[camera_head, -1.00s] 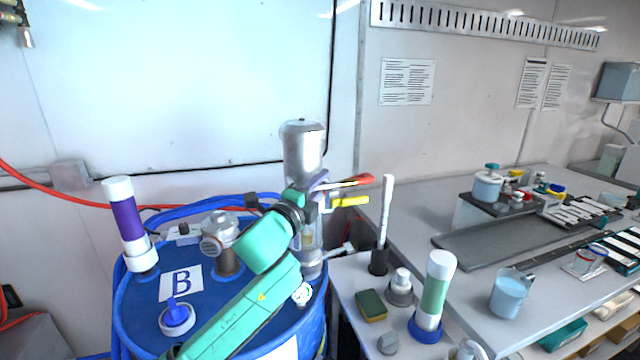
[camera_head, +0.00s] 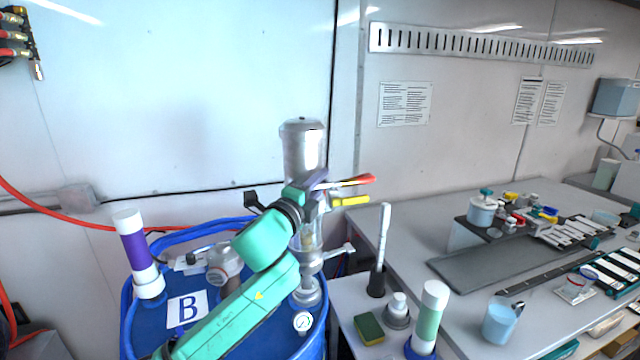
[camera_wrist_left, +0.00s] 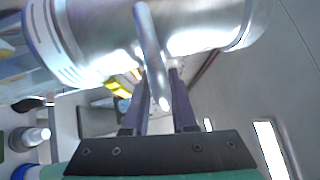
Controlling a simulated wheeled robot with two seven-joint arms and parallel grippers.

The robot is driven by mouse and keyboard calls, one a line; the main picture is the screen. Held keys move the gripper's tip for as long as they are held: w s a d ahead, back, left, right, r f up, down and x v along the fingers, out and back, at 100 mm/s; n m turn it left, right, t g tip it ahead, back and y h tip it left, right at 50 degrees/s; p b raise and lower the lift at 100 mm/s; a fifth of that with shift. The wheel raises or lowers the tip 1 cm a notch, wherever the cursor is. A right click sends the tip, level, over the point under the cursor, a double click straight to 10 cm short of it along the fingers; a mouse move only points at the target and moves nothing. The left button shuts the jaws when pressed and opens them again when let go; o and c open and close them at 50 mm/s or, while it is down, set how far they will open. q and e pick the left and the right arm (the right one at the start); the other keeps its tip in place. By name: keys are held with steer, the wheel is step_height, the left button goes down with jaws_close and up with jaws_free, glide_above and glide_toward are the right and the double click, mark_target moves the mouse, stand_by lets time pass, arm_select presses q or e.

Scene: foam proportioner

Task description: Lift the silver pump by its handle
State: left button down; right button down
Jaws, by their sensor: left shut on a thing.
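The silver pump (camera_head: 303,150) stands upright over the blue drum (camera_head: 240,338) marked B. Its lower tube runs down to the fitting (camera_head: 307,291) on the drum lid; whether its lower end is still inside cannot be seen. My left gripper (camera_head: 308,188) is at the pump's side, its purple fingers partly hidden by its own wrist. In the left wrist view the pump body (camera_wrist_left: 165,30) lies across the top, and the curved metal handle (camera_wrist_left: 150,50) runs between my left fingers (camera_wrist_left: 160,88), which are shut on it. My right gripper is not in view.
A purple-and-white tube (camera_head: 137,250) and a grey valve fitting (camera_head: 222,262) stand on the drum. Red and yellow levers (camera_head: 350,201) stick out right of the pump. The bench (camera_head: 460,300) at right holds a green tube (camera_head: 429,315), sponge (camera_head: 369,328) and blue beaker (camera_head: 502,322).

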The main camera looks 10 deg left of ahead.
arm_select(q)
steer(key=c, duration=0.9)
jaws_free()
steer(key=shift+r, duration=0.35)
steer(key=shift+f, duration=0.15)
steer(key=b+v, duration=0.6)
steer(key=v, duration=0.8)
steer(key=shift+s+b, duration=0.35)
steer(key=shift+a, duration=0.1)
